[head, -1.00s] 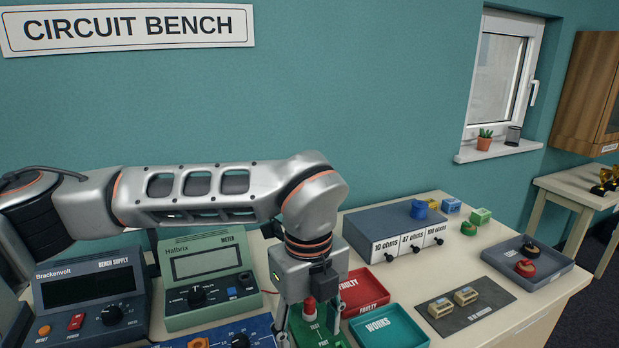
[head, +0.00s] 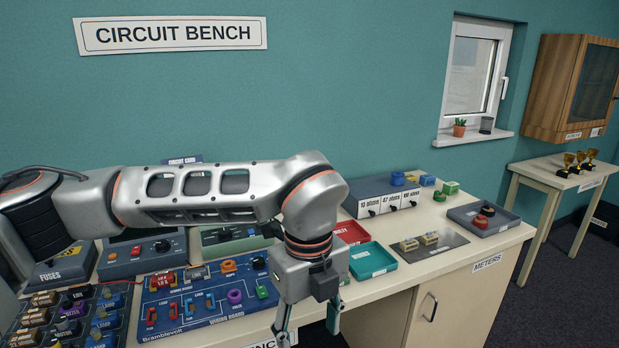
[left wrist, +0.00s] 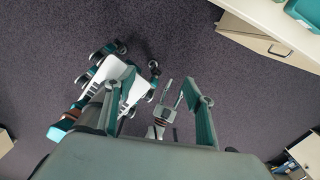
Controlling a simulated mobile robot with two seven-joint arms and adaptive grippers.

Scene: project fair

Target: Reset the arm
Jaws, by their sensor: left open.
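My left arm comes in from the left in the head view, bent down at the wrist. Its left gripper (head: 308,325) hangs just off the front edge of the bench (head: 375,320). The fingers are apart, with nothing seen between them. In the left wrist view the left gripper (left wrist: 160,110) is open over the dark floor, with its fingers spread. Below it are my own white and teal base and another part of me.
A teal tray (head: 372,262), a dark mat with small parts (head: 433,246) and a grey tray (head: 505,227) are to the right. A trophy table (head: 540,180) stands beyond.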

